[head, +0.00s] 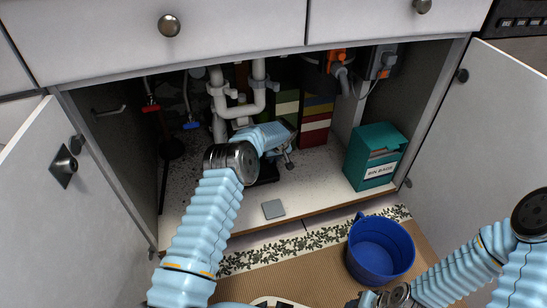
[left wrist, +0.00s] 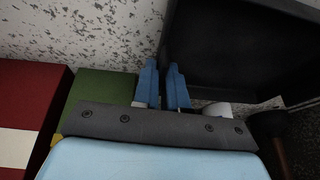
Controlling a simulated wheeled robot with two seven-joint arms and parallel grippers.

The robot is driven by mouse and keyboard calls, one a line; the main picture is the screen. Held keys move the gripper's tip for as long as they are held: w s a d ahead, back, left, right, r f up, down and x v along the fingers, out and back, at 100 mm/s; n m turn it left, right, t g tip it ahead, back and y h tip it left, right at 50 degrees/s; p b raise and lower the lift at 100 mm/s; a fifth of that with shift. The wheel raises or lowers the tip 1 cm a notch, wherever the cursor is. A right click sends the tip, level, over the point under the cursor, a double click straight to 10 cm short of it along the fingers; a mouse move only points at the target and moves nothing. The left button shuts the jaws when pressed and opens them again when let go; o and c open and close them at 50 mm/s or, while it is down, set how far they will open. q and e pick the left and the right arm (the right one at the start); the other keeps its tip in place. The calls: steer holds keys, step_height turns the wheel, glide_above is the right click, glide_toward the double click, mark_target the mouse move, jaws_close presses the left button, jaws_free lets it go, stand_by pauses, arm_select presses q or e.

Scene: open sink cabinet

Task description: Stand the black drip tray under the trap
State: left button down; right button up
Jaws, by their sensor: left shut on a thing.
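The white trap (head: 243,112) hangs from the pipes at the back of the cabinet. The black drip tray (head: 265,174) is mostly hidden behind my left gripper and wrist in the head view. In the left wrist view the tray (left wrist: 245,45) fills the upper right, with its wall running down to the fingers. My left gripper (left wrist: 164,85) is shut on this wall; in the head view it reaches inside the cabinet, in front of and right of the trap. My right gripper (head: 372,299) is at the bottom edge, partly cut off, and its jaws are unclear.
A teal box of bin bags (head: 362,165) stands at the cabinet's right. Stacked coloured boxes (head: 316,122) stand behind my left gripper. A grey square (head: 273,209) lies near the front edge. A blue bucket (head: 381,250) stands outside. A dark plunger-like thing (head: 171,147) stands at left.

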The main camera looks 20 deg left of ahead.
arm_select(q)
steer(key=c, duration=1.1)
jaws_free()
steer(key=shift+r, duration=0.1)
